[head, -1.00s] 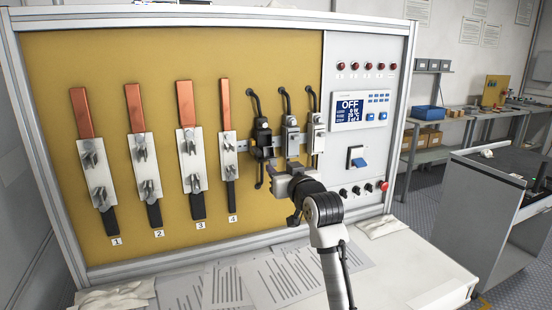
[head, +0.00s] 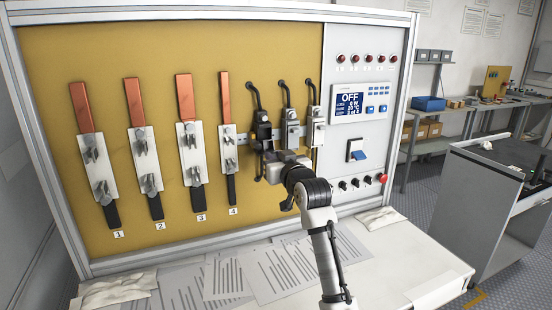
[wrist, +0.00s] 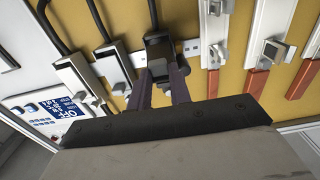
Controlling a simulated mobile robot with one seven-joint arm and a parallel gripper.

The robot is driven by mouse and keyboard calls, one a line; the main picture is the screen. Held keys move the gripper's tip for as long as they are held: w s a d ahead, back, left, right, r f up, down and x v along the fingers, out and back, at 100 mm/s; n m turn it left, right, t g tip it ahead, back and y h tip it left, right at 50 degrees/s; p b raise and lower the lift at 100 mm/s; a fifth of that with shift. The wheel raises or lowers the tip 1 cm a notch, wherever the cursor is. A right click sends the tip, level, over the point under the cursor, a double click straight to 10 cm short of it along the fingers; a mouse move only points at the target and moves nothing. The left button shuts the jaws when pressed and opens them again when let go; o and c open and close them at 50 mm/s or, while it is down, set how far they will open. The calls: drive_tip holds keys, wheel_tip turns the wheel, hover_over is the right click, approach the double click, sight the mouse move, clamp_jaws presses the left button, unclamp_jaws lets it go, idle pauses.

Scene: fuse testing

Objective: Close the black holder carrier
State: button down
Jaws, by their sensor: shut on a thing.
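The black holder (head: 263,130) is the leftmost of three fuse holders on a metal rail of the yellow panel. In the wrist view the black holder (wrist: 158,48) is at top centre, straight ahead of the fingers. My gripper (head: 266,160) is at the lower part of this holder, coming from the lower right. In the wrist view my gripper (wrist: 163,84) has its two dark fingers on either side of the holder's carrier, shut on it. The gripper hides part of the carrier, so its exact tilt cannot be told.
A grey holder (head: 290,130) and a white holder (head: 315,127) stand close to the right on the same rail. Numbered fuse mounts (head: 227,150) are to the left. A control panel (head: 363,110) is at the right. Papers (head: 232,278) lie on the bench below.

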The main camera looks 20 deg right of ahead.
drive_tip(key=shift+w+r+g+p, duration=0.3)
drive_tip(key=shift+r+g+p, duration=0.35)
drive_tip(key=shift+g+p, duration=0.4)
drive_tip(key=shift+w+r+g+p, duration=0.35)
drive_tip(key=shift+r+g+p, duration=0.35)
drive_tip(key=shift+g+p, duration=0.3)
drive_tip(key=shift+w+r+g+p, duration=0.3)
drive_tip(key=shift+r+g+p, duration=0.35)
drive_tip(key=shift+g+p, duration=0.4)
drive_tip(key=c, duration=1.3)
unclamp_jaws()
drive_tip(key=b+v, duration=0.5)
drive_tip(key=v, duration=0.9)
drive_tip(key=shift+w+a, duration=0.1)
drive_tip(key=shift+a, duration=0.05)
